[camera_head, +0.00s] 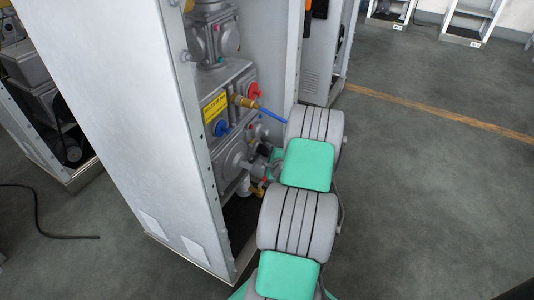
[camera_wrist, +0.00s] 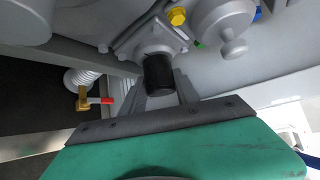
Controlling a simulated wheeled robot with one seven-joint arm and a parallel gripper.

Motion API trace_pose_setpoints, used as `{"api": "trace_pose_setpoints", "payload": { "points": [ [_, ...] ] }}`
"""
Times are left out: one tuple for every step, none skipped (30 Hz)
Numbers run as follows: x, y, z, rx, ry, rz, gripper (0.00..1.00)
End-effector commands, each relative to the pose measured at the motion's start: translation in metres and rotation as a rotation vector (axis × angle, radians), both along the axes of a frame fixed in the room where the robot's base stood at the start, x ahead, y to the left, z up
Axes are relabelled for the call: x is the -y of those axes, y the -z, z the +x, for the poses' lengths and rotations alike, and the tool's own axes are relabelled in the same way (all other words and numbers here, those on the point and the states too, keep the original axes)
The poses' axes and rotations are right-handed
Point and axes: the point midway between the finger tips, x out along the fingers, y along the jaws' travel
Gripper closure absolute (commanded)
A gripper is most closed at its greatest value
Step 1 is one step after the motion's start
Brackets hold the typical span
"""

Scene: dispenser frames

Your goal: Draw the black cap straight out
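The black cap (camera_wrist: 158,74) is a short dark cylinder on a grey square flange (camera_wrist: 150,42) in the wrist view. My gripper (camera_wrist: 157,83) reaches toward it with one grey finger on each side. The fingers stand apart, and the cap lies between them in the picture. A narrow gap seems to show beside the cap, so the gripper looks open; how deep the cap sits between the fingers is hard to tell. In the head view my arm hides the cap and most of the gripper.
The open dispenser cabinet (camera_head: 150,130) has a side wall left of my arm. Close to the cap are a yellow hex plug (camera_wrist: 177,17), a grey rounded knob (camera_wrist: 233,47) and a brass valve with a red handle (camera_wrist: 104,100). Floor right of the cabinet is clear.

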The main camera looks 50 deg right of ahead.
Motion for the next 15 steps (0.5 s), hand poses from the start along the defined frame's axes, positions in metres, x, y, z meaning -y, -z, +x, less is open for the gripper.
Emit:
{"api": "trace_pose_setpoints", "payload": {
  "points": [
    [-0.0001, 0.0001, -0.0001, 0.000, 0.000, 0.000, 0.70],
    [-0.0001, 0.0001, -0.0001, 0.000, 0.000, 0.000, 0.72],
    [-0.0001, 0.0001, -0.0001, 0.000, 0.000, 0.000, 0.76],
    [-0.0001, 0.0001, -0.0001, 0.000, 0.000, 0.000, 0.78],
    [-0.0001, 0.0001, -0.0001, 0.000, 0.000, 0.000, 0.81],
    [-0.0002, 0.0002, -0.0001, -0.001, 0.000, 0.001, 0.84],
    [-0.0002, 0.0002, -0.0001, -0.001, 0.000, 0.001, 0.86],
    [-0.0002, 0.0002, -0.0001, -0.001, 0.000, 0.001, 0.89],
    [-0.0002, 0.0002, -0.0001, -0.001, 0.000, 0.001, 0.92],
    [-0.0002, 0.0003, -0.0001, -0.001, 0.000, 0.001, 0.95],
    [-0.0002, 0.0003, -0.0001, -0.001, 0.000, 0.001, 0.97],
    [-0.0002, 0.0003, -0.0001, -0.001, 0.000, 0.001, 1.00],
    [-0.0003, 0.0003, -0.0001, -0.001, 0.000, 0.001, 1.00],
    [-0.0004, 0.0004, -0.0001, -0.001, 0.000, 0.001, 1.00],
    [-0.0003, 0.0004, -0.0003, -0.001, 0.000, 0.001, 1.00]
  ]
}}
